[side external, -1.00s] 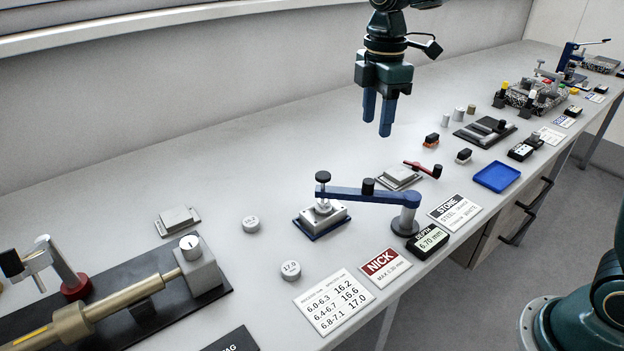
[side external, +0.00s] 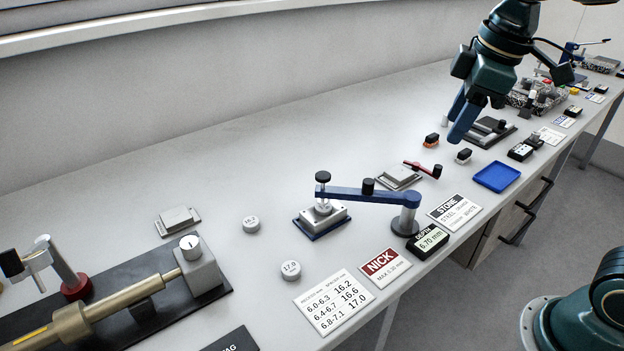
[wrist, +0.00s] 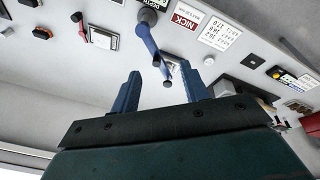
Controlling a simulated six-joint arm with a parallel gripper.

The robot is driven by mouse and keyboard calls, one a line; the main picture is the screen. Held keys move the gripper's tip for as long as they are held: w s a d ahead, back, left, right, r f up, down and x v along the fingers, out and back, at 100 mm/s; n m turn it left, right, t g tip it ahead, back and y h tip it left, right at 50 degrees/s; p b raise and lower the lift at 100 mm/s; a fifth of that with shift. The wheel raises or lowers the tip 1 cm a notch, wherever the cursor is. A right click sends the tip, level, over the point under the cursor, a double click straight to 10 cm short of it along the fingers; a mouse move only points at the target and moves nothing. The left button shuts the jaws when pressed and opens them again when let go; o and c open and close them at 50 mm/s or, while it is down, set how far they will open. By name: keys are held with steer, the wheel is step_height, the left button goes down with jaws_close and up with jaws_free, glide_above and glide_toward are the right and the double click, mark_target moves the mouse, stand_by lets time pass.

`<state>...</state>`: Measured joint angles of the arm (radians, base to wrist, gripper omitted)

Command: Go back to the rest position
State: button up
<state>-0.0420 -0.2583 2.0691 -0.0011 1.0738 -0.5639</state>
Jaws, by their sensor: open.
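My gripper (side external: 462,117) is in the air above the far half of the bench in the side external view, tilted, with its two blue fingers apart and nothing between them. The wrist view shows the same open fingers (wrist: 163,92) with empty space between them. The blue-armed clamp (side external: 365,193) stands on the bench, its arm reaching over a small metal block on a blue base (side external: 322,220). The clamp also shows beyond the fingers in the wrist view (wrist: 150,45).
A blue tray (side external: 497,177) lies near the front edge. Two round spacers, marked 16.2 (side external: 251,224) and 17.0 (side external: 290,270), lie left of the clamp. A brass-coloured cylinder fixture (side external: 115,300) fills the near left. The back strip of the bench is clear.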

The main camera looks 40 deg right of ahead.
steer(key=s+d+f+m+t, duration=0.1)
steer(key=s+f+m+t, duration=0.1)
steer(key=s+m, duration=0.5)
steer(key=shift+s+d+f+t, duration=0.25)
steer(key=shift+s+f, duration=0.65)
steer(key=shift+s, duration=1.45)
